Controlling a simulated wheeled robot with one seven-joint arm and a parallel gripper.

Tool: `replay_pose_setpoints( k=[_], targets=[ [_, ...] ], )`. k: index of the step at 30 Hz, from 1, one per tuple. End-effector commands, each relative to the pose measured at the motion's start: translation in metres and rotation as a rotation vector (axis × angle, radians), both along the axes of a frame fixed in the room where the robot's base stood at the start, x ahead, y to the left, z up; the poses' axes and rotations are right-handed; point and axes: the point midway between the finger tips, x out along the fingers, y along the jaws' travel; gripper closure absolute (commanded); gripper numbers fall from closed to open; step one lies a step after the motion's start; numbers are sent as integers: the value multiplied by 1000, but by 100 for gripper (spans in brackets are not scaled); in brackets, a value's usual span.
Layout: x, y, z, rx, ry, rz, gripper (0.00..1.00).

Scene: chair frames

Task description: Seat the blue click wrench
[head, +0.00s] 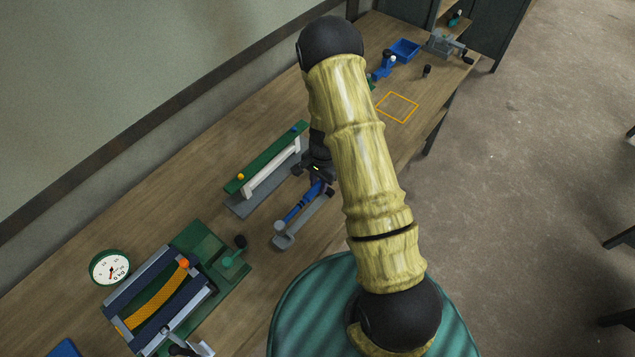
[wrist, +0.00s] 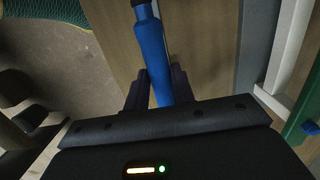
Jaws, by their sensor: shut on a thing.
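The blue click wrench (head: 301,206) lies in my gripper (head: 318,181), which is shut on its blue shaft. In the wrist view the shaft (wrist: 152,52) runs up between the two dark fingers (wrist: 158,90) to a black part at the top edge. In the head view a long grey piece (head: 313,215) with a rounded end lies along and just beside the wrench. I cannot tell whether the wrench touches it. My arm hides the wrench's far end.
A green-topped rack (head: 266,158) on a grey base stands just left of my gripper. A green machine (head: 205,248) and a round dial (head: 110,267) are at the lower left. A yellow-outlined square (head: 397,107) on the bench is empty. A blue bin (head: 404,50) stands behind.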

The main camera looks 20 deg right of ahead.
Motion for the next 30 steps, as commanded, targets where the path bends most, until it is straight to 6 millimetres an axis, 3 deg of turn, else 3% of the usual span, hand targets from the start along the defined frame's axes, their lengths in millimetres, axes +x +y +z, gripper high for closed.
replay_pose_setpoints(
  k=[13, 30],
  targets=[
    [-1, 3, -42, -1, 0, 8, 100],
    [0, 3, -44, -2, 0, 7, 100]
  ],
)
